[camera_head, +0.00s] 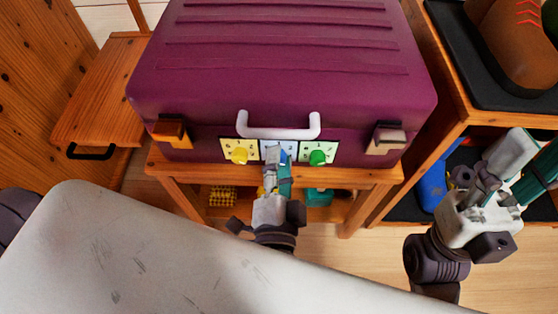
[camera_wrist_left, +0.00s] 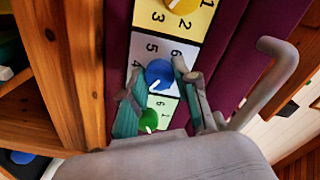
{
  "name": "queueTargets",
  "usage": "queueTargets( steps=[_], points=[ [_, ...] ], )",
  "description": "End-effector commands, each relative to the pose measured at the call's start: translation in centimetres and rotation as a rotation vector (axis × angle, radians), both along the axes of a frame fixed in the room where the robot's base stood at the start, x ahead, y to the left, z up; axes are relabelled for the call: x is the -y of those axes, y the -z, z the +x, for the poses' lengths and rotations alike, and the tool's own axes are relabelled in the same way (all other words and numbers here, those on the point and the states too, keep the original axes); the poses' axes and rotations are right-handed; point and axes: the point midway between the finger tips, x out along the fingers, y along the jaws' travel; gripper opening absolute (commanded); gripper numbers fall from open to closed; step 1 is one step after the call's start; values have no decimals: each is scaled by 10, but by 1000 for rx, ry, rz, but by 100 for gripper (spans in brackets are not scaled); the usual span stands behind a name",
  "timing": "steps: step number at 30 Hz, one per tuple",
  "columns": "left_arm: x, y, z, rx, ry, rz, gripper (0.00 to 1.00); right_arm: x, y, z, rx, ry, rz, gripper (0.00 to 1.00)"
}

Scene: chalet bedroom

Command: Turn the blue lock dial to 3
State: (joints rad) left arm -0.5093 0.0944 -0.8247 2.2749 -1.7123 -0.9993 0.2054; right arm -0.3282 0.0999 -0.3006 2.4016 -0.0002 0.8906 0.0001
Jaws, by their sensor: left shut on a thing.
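A purple suitcase (camera_head: 285,85) stands with its front facing me. Its front has three number panels with a yellow dial (camera_head: 239,155), a blue dial and a green dial (camera_head: 317,157). The blue dial (camera_wrist_left: 158,73) is the middle one, on a pale panel with 4, 5 and 6 readable. My left gripper (camera_head: 277,158) is shut on the blue dial, one finger on each side in the left wrist view (camera_wrist_left: 155,80). The fingers hide much of the dial in the head view, and its pointer setting is unclear. My right gripper (camera_head: 482,184) is apart, at the right.
The suitcase rests on a wooden stand (camera_head: 354,178) with items on a lower shelf. A white handle (camera_head: 278,133) juts out just above the middle panel. Latches flank the panels. A wooden shelf unit with shoes (camera_head: 513,38) is close on the right.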

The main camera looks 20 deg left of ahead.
Motion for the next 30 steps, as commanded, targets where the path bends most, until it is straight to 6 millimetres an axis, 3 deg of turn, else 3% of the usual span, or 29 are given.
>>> queueTargets(
  steps=[3, 4, 8, 19, 30],
  points=[
    [0, 0, 0, -1, -2, 1, 0, 0, 0, 0, 0, 0, 0, 40],
    [0, 0, 0, -1, -2, 1, 35, 0, 0, 0, 0, 0, 0, 40],
    [0, 0, 0, -1, -2, 1, 56, 0, 0, 0, 0, 0, 1, 40],
    [2, 1, -6, -3, 0, 2, 56, 1, 1, 1, -7, 3, 3, 40],
    [18, 1, -61, -4, 1, 3, 56, 0, 1, 0, -5, 2, 1, 40]
  ],
)
